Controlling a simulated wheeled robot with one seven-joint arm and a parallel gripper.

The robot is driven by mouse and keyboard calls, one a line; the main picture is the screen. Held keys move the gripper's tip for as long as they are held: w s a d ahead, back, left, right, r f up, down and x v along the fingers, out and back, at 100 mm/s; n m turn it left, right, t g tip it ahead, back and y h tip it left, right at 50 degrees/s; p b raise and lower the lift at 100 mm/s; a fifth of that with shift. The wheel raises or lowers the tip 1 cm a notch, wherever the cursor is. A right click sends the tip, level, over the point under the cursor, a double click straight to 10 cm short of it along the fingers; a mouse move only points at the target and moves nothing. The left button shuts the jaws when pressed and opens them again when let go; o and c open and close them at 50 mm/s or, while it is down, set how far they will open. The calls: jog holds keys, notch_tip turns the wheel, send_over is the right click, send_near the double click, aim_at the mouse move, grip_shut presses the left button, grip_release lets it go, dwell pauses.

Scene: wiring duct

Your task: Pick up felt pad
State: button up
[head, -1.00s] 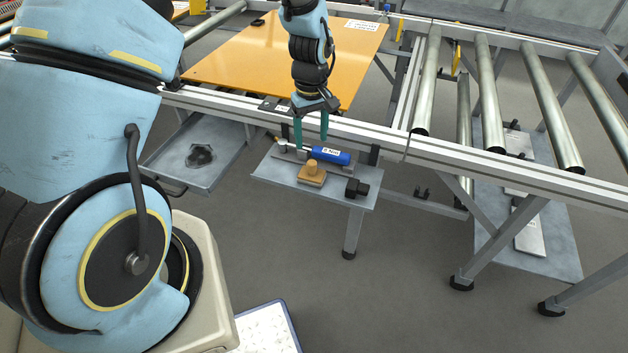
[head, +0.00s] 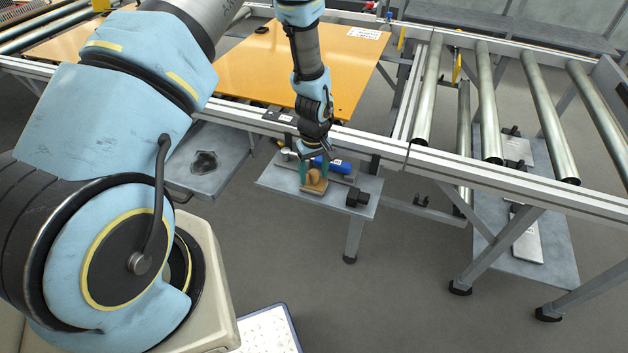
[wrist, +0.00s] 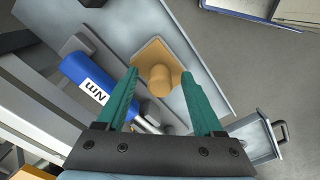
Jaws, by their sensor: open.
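The felt pad (head: 314,186) is a tan square with a round knob on top, lying on a small grey shelf. It also shows in the wrist view (wrist: 149,54), where its knob stands between and just beyond the fingertips. My gripper (head: 314,180) is open, with its two green fingers over the pad. In the wrist view my gripper (wrist: 159,72) is empty. I cannot tell from the head view whether a finger touches the knob.
A blue cylindrical tool (head: 331,166) lies behind the pad. A small black block (head: 357,196) stands to its right. The shelf (head: 275,182) hangs below the conveyor rail (head: 455,164). A grey tray (head: 190,178) is at the left.

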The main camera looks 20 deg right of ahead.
jog(key=shift+f, duration=0.1)
grip_shut()
dwell(0.5)
